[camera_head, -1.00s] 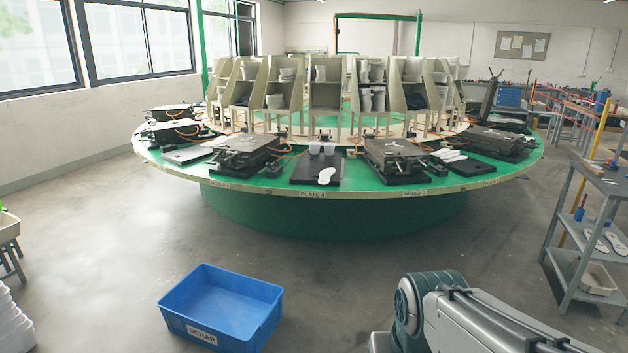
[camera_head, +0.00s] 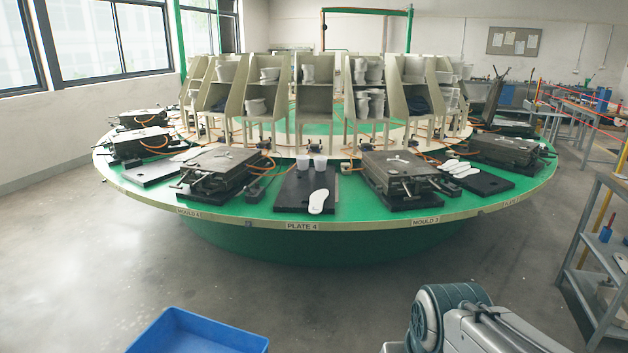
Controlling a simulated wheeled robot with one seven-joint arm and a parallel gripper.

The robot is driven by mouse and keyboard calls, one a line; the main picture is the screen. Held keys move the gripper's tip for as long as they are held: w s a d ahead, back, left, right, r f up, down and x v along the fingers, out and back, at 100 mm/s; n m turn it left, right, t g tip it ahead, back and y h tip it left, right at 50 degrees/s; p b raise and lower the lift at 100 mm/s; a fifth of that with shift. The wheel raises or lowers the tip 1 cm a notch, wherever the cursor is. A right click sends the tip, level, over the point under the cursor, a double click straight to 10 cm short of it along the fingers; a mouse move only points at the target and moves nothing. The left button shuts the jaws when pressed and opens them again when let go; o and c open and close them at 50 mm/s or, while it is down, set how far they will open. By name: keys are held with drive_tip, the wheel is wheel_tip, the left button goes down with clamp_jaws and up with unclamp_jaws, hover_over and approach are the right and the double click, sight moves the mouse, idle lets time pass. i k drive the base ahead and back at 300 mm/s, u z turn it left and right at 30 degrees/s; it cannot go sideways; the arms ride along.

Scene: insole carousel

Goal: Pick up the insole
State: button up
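A white insole (camera_head: 318,201) lies on a black plate (camera_head: 290,203) at the front of the green round carousel (camera_head: 240,209), above the label PLATE 4. Two white cups stand behind it on the same plate. More white insoles (camera_head: 459,169) lie on a black plate to the right, past the mould marked MOULD 3. My arm shows at the bottom right, well apart from the carousel. My gripper is not in view.
A blue bin (camera_head: 195,335) stands on the floor at the bottom left, partly cut off. A grey metal rack (camera_head: 600,270) stands at the right edge. Black moulds (camera_head: 402,172) sit between the plates. Grey floor lies clear before the carousel.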

sight(316, 203)
drive_tip(key=z, duration=0.05)
drive_tip(key=i, duration=3.1)
drive_tip(key=u, duration=0.05)
